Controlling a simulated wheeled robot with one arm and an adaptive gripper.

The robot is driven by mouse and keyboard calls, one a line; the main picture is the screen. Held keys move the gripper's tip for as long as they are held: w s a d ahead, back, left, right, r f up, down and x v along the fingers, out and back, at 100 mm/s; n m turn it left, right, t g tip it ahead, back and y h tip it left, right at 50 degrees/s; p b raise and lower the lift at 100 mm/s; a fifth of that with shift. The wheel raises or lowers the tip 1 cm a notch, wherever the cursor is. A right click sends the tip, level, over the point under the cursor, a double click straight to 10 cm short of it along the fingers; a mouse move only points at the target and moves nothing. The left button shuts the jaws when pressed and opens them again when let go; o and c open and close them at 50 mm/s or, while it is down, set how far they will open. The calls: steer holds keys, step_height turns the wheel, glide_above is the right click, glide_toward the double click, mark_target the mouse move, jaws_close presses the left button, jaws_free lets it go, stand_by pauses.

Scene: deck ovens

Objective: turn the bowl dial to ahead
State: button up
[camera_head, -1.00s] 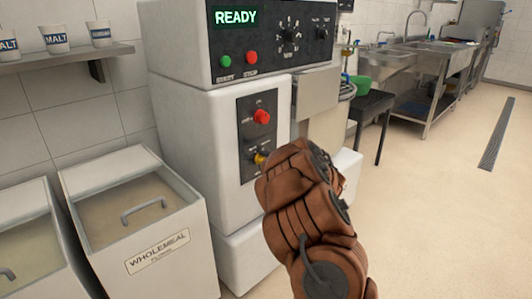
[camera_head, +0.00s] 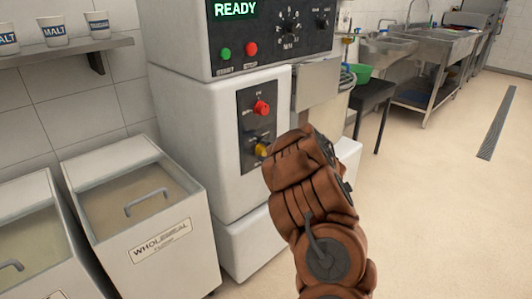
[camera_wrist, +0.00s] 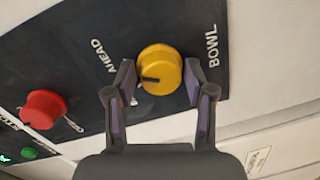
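The bowl dial is a round yellow knob (camera_wrist: 161,70) on a dark panel (camera_wrist: 70,60); in the head view it shows (camera_head: 262,150) low on the panel, just beside my wrist. In the wrist view its black pointer mark points left and slightly down. The word BOWL stands to its right and AHEAD to its upper left, both turned sideways. My gripper (camera_wrist: 160,78) is open, with one finger on each side of the knob and a narrow gap seeming to remain; contact is unclear. The head view hides my fingers behind my brown-covered arm.
A red knob (camera_head: 261,108) sits above the dial on the same panel. The machine's upper panel (camera_head: 270,40) has a green button, a red button and a READY display. A wholemeal flour bin (camera_head: 165,240) stands to the left. Open floor (camera_head: 430,220) lies to the right.

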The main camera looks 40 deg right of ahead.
steer(key=shift+o, duration=0.8)
steer(key=s+r, duration=0.1)
steer(key=s, duration=1.1)
steer(key=shift+a, duration=0.45)
